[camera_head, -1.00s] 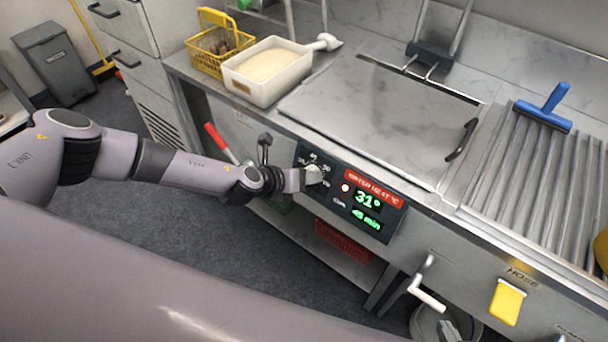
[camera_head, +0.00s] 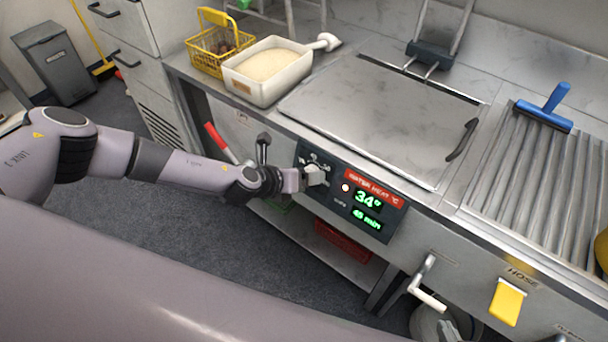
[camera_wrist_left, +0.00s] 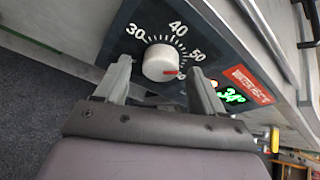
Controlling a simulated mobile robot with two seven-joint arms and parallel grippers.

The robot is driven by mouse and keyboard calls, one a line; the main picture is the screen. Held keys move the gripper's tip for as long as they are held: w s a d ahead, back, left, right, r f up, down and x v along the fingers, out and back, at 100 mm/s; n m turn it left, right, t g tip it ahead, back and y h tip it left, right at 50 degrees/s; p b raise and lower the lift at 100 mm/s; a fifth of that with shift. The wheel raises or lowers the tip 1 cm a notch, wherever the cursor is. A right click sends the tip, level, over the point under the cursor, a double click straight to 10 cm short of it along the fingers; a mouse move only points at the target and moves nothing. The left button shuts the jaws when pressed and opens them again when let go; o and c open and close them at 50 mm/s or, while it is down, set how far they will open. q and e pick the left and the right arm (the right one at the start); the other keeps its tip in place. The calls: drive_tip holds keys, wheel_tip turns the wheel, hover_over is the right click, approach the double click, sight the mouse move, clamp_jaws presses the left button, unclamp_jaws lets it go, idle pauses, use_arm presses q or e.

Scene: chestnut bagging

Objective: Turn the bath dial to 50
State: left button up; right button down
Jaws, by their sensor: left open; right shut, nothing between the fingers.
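The white bath dial (camera_wrist_left: 161,62) sits on a dark control panel (camera_head: 333,203) on the bath's front. In the left wrist view its red mark points to the lower right, past 50, toward a partly hidden number. My left gripper (camera_wrist_left: 160,68) is open, with one finger on each side of the dial; I cannot tell if they touch it. In the head view the dial (camera_head: 315,175) is partly covered by that gripper (camera_head: 298,179). The green display (camera_head: 366,198) reads 34°.
The bath's metal lid (camera_head: 375,115) is closed above the panel. A white tub (camera_head: 240,88) and a yellow basket (camera_head: 203,60) stand to the left.

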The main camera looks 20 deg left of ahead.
use_arm(q)
drive_tip(key=v, duration=0.6)
drive_tip(key=shift+s+r, duration=0.2)
drive_tip(key=shift+s, duration=0.05)
idle(0.4)
drive_tip(key=s+d+r+n+h, duration=0.1)
drive_tip(key=s+d+n+h, duration=0.1)
drive_tip(key=s+d+n, duration=0.5)
drive_tip(key=s+d+r+n+h, duration=0.1)
drive_tip(key=s+d+n+h, duration=0.15)
drive_tip(key=d+n, duration=0.7)
drive_tip(key=s+a+f+n+y, duration=0.4)
drive_tip(key=s+a+f+n, duration=0.1)
drive_tip(key=a+n, duration=0.3)
drive_tip(key=s+a+f+n+y, duration=0.3)
drive_tip(key=s+a+f+n, duration=0.2)
drive_tip(key=a+n, duration=0.4)
drive_tip(key=shift+a+t+y, duration=0.35)
drive_tip(key=shift+a+t, duration=0.05)
drive_tip(key=shift+a, duration=0.3)
